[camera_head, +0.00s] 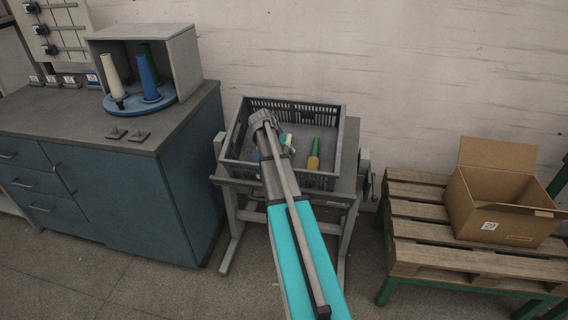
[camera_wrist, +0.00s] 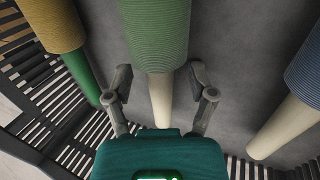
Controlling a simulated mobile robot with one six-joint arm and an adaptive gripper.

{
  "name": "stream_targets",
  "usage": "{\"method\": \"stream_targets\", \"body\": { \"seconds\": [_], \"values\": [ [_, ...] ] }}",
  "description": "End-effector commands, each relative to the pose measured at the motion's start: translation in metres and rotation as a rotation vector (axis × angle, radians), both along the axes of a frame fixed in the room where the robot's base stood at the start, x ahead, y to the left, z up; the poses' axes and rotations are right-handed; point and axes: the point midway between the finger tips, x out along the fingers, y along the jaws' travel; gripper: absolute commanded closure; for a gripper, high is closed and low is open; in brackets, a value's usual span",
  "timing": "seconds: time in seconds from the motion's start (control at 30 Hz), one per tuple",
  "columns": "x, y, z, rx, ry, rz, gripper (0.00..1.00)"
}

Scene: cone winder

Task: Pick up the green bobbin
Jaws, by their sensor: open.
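The green bobbin (camera_wrist: 158,35), green yarn on a cream tube, lies in the grey crate and fills the upper middle of the wrist view. My open gripper (camera_wrist: 160,92) has one finger on each side of its bare cream tube, below the wound yarn; contact cannot be told. In the head view my arm reaches over the crate (camera_head: 238,170) and hides most of this bobbin; its pale tube (camera_head: 289,138) shows beside my gripper.
A yellow-wound bobbin on a green tube (camera_wrist: 82,76) lies left of my gripper in the wrist view, with slatted crate walls below. A blue-wound bobbin (camera_wrist: 305,75) lies right. An open cardboard box (camera_head: 500,205) sits on a pallet. Cones stand on a blue turntable (camera_head: 131,103).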

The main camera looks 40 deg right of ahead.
Motion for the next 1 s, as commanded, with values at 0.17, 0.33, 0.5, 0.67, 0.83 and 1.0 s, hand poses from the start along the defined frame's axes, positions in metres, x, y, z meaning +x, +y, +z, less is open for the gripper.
{"method": "stream_targets", "body": {
  "seconds": [0.17, 0.33, 0.5, 0.67, 0.83, 1.0],
  "values": [
    [0.0000, -0.0001, 0.0002, 0.000, 0.000, 0.000, 0.28],
    [-0.0001, -0.0001, 0.0002, 0.000, 0.000, 0.000, 0.28],
    [-0.0001, -0.0002, 0.0001, 0.000, 0.000, 0.000, 0.54],
    [-0.0001, -0.0001, 0.0002, 0.000, 0.000, 0.000, 0.84],
    [0.0000, -0.0001, 0.0001, 0.000, 0.000, 0.000, 1.00],
    [-0.0001, 0.0000, 0.0001, 0.000, 0.000, 0.000, 1.00]
  ]
}}
